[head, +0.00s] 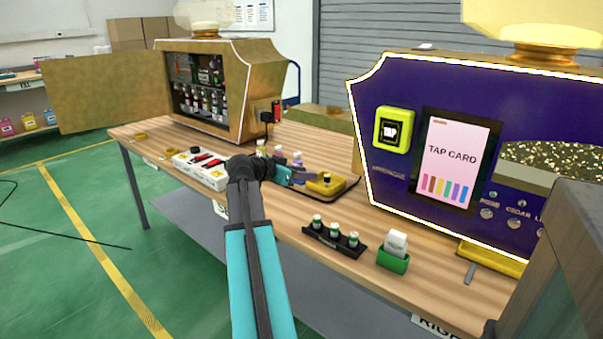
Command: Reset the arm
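My arm rises from the bottom of the head view, with a teal link and a dark elbow joint, over the front edge of the wooden table (292,217). Beyond the elbow the forearm bends right, and a teal part shows near the table's middle. My gripper (308,177) is small and dark at its end, beside a yellow block (326,184) with a dark top on a dark tray (345,194). Whether the gripper touches the block, and whether its fingers are open or shut, is too small to tell.
A purple vending machine (394,185) stands right, a gold open one (252,88) back left. A white tool tray (201,170) lies left of my arm. A black rack (331,241) of small bottles and a green card holder (393,261) stand near the front edge.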

